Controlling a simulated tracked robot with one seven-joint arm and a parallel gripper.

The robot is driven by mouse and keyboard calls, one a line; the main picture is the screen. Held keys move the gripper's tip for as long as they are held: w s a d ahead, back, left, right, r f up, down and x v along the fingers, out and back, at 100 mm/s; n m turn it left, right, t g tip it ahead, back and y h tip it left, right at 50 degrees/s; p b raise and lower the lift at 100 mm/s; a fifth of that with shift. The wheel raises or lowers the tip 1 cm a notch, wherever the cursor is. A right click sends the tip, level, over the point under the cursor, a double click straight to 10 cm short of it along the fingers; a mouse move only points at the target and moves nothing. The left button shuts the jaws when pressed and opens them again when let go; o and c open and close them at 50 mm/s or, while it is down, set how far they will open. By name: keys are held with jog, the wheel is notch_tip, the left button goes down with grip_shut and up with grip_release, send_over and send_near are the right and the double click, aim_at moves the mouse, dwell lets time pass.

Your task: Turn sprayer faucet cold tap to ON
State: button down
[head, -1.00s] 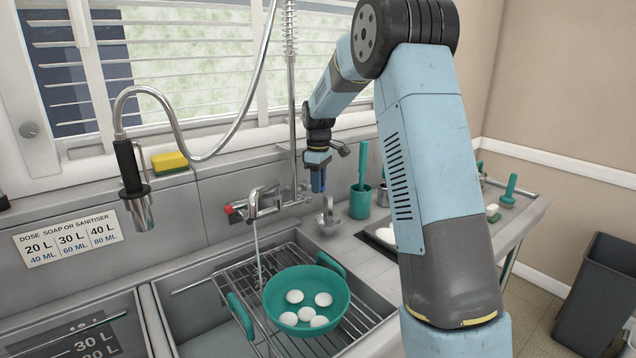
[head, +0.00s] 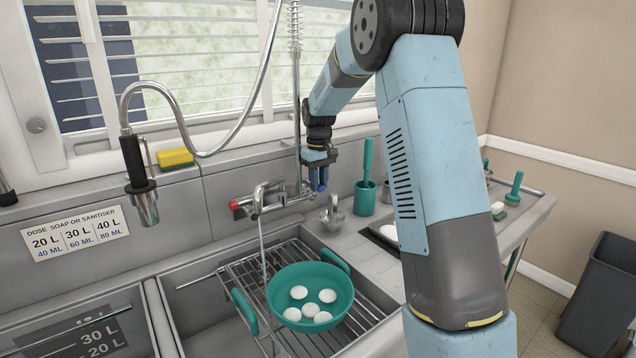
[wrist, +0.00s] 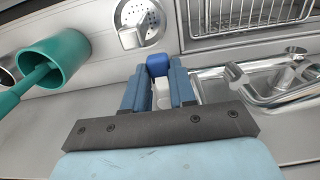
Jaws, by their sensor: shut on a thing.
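The sprayer faucet (head: 262,200) is a chrome mixer on the wall behind the sink, with a red hot tap (head: 238,204) at its left end. My gripper (head: 318,182) is at the faucet's right end, where the cold tap is mostly hidden. In the wrist view my gripper (wrist: 158,84) is shut on the cold tap, whose blue end (wrist: 157,65) shows between the blue fingers. The faucet's chrome pipes also show at the right of the wrist view (wrist: 268,90). A thin grey line drops from the spout; I cannot tell whether it is water.
The spray head (head: 142,180) hangs at left.

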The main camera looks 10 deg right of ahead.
jog(key=shift+s+d+f, duration=0.1)
jog(key=c, duration=0.9)
grip_release()
notch_tip(320, 180, up, 14)
jog(key=shift+f, duration=0.1)
